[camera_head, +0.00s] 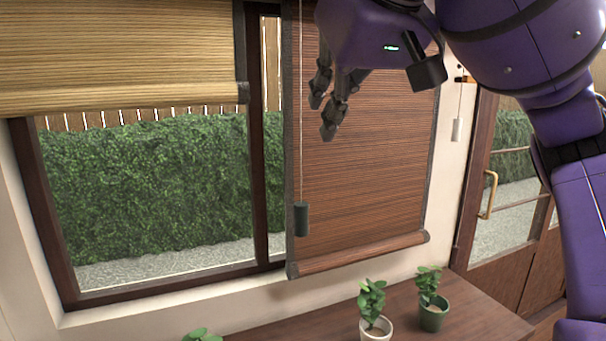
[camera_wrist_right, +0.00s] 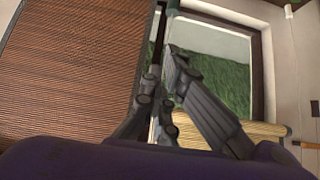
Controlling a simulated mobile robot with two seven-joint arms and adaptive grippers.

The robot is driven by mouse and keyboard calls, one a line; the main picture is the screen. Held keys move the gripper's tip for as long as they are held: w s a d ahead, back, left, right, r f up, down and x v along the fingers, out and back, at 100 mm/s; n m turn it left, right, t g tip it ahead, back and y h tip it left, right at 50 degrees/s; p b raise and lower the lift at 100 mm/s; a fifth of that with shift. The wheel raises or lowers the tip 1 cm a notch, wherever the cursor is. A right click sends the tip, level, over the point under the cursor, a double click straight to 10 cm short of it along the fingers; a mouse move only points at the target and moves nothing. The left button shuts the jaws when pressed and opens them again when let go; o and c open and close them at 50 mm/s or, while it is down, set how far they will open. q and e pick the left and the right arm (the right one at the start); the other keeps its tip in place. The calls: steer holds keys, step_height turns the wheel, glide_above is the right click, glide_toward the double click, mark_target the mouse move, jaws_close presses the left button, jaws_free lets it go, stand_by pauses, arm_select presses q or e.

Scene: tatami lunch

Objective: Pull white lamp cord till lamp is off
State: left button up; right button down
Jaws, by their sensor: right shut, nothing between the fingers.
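A white pull (camera_head: 457,130) hangs on a thin cord against the wall right of the brown blind in the head view, below a small orange-brown bracket (camera_head: 463,79). My right gripper (camera_head: 322,118) is in front of the brown blind, left of that pull and well apart from it. Its fingers are shut with nothing between them; they also show in the wrist view (camera_wrist_right: 165,110). A small white pull (camera_wrist_right: 288,11) shows at the wrist view's upper right; I cannot tell whether it is the same one. The lamp cannot be made out. My left gripper is out of view.
A dark green pull (camera_head: 301,220) hangs on a long cord near my right gripper, in front of the brown blind (camera_head: 370,180). A tan blind (camera_head: 120,50) covers the left window's top. Potted plants (camera_head: 432,312) (camera_head: 376,328) stand on a wooden surface below. A door (camera_head: 510,200) is at right.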

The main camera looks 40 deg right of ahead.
steer(key=b, duration=0.3)
glide_above(304, 203)
step_height(304, 203, down, 8)
steer(key=shift+w+d, duration=0.15)
step_height(304, 203, down, 2)
steer(key=shift+f+b, duration=0.2)
steer(key=shift+b, duration=0.4)
steer(key=shift+s+f, duration=0.2)
steer(key=shift+f, duration=0.15)
